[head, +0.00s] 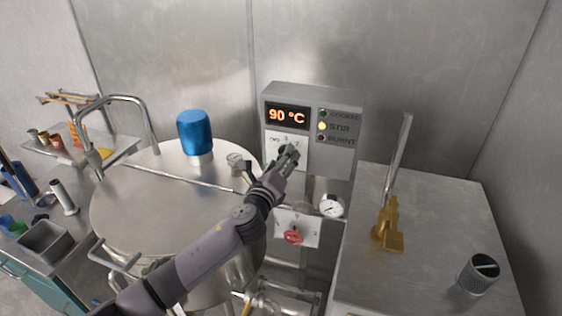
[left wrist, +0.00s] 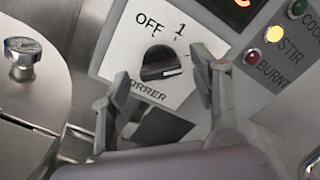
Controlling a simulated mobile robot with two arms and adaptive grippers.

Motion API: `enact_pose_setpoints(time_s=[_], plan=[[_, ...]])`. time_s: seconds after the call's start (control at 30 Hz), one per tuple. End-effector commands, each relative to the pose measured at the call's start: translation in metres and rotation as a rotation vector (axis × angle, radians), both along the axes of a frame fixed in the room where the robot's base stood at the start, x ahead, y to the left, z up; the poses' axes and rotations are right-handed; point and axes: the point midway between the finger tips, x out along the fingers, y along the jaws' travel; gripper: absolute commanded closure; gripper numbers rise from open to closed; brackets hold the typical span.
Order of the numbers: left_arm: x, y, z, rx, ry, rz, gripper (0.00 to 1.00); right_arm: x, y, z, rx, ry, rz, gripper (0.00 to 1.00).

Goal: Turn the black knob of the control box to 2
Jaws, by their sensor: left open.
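The grey control box (head: 343,105) stands behind the steel vessel, with a lit 90 °C display. Its black knob (left wrist: 160,64) sits on a white plate (left wrist: 190,28) marked OFF and 1 in the left wrist view. The knob's white mark points right, towards my finger; the 2 cannot be read there. My left gripper (head: 287,155) is at the plate and hides most of the knob in the head view. In the left wrist view its open fingers (left wrist: 162,70) stand on either side of the knob, with gaps visible. My right gripper is out of view.
A large round steel vessel (head: 160,205) with a blue cylinder (head: 195,132) on its lid lies under and left of my left arm. A gauge (head: 332,205) and red valve handle (head: 293,237) are below the box. A steel counter (head: 430,270) stands right.

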Motion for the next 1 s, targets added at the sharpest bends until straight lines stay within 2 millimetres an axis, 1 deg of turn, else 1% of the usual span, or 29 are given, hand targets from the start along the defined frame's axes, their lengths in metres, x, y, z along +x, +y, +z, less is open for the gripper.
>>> enact_pose_setpoints(time_s=[0.13, 0.23, 0.37, 0.47, 0.8, 0.9, 1.0], plan=[[0.0, 0.0, 0.001, -0.001, -0.001, 0.0, 0.43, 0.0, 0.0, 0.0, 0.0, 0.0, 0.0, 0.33], [-0.001, 0.0, 0.001, -0.001, -0.001, 0.0, 0.43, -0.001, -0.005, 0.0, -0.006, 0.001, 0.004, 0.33], [-0.008, 0.003, 0.0, -0.001, 0.0, 0.0, 0.43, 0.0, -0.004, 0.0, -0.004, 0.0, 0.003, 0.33], [-0.022, 0.007, 0.0, -0.002, 0.001, -0.001, 0.43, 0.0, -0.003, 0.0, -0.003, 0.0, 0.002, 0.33], [-0.085, 0.028, -0.001, -0.001, 0.002, -0.001, 0.43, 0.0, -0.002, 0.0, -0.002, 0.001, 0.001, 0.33], [-0.1, 0.033, -0.001, -0.001, 0.002, 0.0, 0.43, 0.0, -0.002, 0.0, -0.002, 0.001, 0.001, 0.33], [-0.109, 0.036, 0.0, 0.0, 0.0, 0.0, 0.43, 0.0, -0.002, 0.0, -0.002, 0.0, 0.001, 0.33]])
